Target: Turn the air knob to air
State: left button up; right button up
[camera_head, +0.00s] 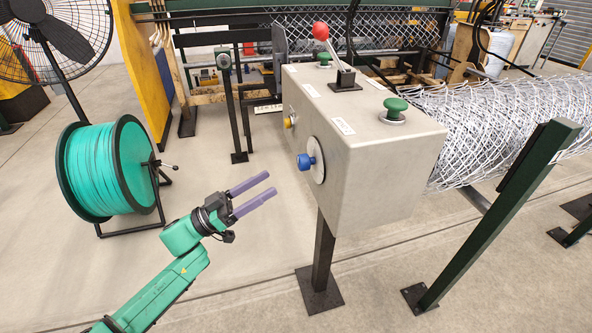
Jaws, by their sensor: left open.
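A grey control box (390,165) stands on a dark post in the middle of the view. On its left face are a blue knob (305,161) on a round pale plate (317,160) and a smaller yellow knob (290,121) farther back. I cannot read the labels, so I cannot tell which knob is the air knob or how it is set. My left gripper (271,184) is open and empty, with two purple fingers pointing toward the box. It is left of and below the blue knob, apart from it. My right gripper is not in view.
The box top carries a red-ball lever (321,31) and green buttons (395,105). A teal wire spool (103,168) and a fan (60,35) stand at the left. A dark green post (500,215) and rolled chainlink (500,120) are at the right. The floor around my gripper is clear.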

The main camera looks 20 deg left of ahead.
aim_at(299, 166)
pick_arm(q)
jog(key=x, duration=0.9)
jog(key=shift+p, duration=0.3)
jog(key=shift+s, duration=0.1)
grip_shut()
